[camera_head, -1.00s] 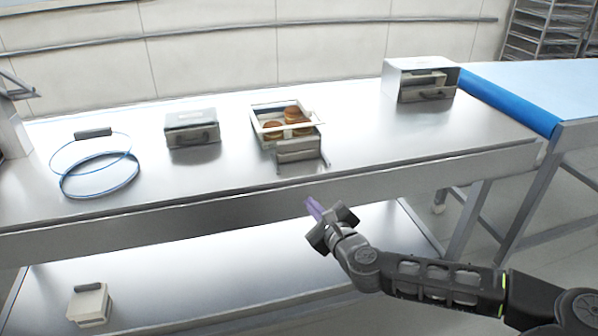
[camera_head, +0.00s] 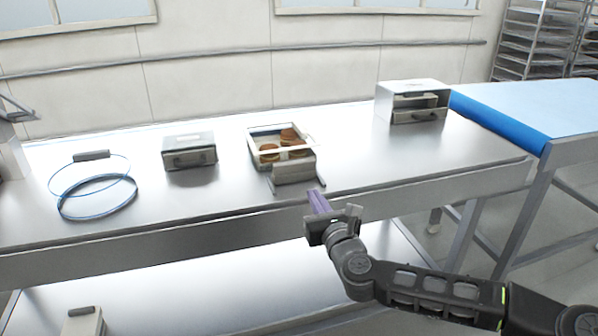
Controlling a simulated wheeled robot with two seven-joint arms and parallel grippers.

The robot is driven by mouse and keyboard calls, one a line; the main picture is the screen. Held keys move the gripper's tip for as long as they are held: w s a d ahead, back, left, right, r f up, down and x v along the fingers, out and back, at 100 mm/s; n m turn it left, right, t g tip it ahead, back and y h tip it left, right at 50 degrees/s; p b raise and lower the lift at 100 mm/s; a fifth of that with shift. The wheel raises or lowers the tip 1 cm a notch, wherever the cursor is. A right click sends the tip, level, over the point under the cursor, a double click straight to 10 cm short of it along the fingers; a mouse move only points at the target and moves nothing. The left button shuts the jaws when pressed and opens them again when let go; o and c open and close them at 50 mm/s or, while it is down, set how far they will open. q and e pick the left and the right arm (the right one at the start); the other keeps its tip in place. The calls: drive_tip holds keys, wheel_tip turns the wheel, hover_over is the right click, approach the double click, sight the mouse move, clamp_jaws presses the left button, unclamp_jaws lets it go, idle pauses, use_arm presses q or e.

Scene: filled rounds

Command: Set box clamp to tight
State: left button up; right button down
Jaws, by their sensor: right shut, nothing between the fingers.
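An open, light-rimmed box (camera_head: 252,148) with several round brown filled pieces (camera_head: 270,153) stands on the steel table, near its middle. A grey metal block with rails (camera_head: 293,170) sits at the box's front side; it looks like the clamp, but its setting cannot be read. My right gripper (camera_head: 318,198) is at the table's front edge, below and slightly right of the block in the picture. Its purple fingers are shut and empty, pointing up toward the block, apart from it. My left gripper is not in view.
A closed grey box (camera_head: 190,152) with a handle stands left of the open box, and blue-rimmed hoops (camera_head: 97,197) lie farther left. A silver case (camera_head: 412,100) stands at the right end. A blue conveyor (camera_head: 540,105) adjoins. The tabletop between is clear.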

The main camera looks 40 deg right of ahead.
sight(296, 165)
drive_tip(key=p+x, duration=0.1)
drive_tip(key=x, duration=1.2)
drive_tip(key=shift+w, duration=0.1)
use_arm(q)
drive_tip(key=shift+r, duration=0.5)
